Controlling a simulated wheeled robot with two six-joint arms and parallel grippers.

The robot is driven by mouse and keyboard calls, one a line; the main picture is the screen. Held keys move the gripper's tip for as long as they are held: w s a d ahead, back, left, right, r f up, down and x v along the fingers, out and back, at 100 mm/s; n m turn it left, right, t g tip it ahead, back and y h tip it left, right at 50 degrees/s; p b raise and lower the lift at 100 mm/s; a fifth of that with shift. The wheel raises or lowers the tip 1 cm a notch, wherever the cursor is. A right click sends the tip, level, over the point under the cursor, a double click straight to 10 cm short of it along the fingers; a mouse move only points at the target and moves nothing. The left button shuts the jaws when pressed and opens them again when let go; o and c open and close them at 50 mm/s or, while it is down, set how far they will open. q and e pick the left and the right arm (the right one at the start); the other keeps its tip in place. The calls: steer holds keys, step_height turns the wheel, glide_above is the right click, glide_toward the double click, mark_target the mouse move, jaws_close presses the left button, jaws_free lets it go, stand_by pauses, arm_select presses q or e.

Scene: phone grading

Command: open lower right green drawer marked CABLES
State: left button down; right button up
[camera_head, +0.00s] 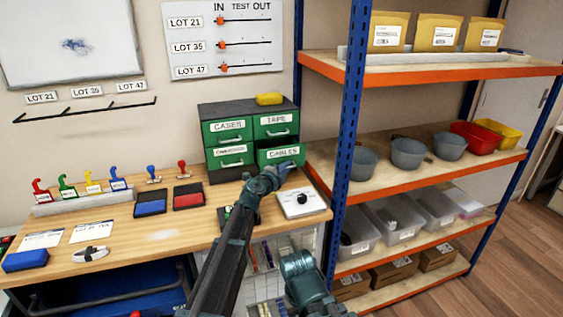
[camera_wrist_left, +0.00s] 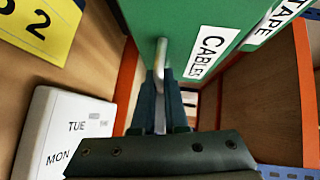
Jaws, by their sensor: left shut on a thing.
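The green drawer marked CABLES (camera_head: 265,155) is at the lower right of a small green drawer cabinet (camera_head: 249,107) on the workbench. Its front appears to stand out a little beyond the drawers around it. In the left wrist view, its green front (camera_wrist_left: 180,22) fills the top, with a metal handle (camera_wrist_left: 161,56). My left gripper (camera_head: 287,166) is at that handle, and its fingers (camera_wrist_left: 161,88) are shut on it. The drawer's inside is hidden. My right gripper is not in view.
A blue rack post (camera_head: 350,120) stands close to the right. A yellow object (camera_head: 269,98) lies on the cabinet. Stamps and ink pads (camera_head: 150,207) are to the left.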

arm_select(q)
steer(key=s, duration=0.2)
steer(key=s+d, duration=0.1)
steer(key=s, duration=0.1)
steer(key=s+d, duration=0.1)
steer(key=s, duration=0.2)
steer(key=shift+d, duration=0.15)
steer(key=c, duration=0.9)
jaws_free()
steer(key=shift+c, duration=0.2)
steer(key=p+v, duration=0.2)
steer(key=v, duration=1.2)
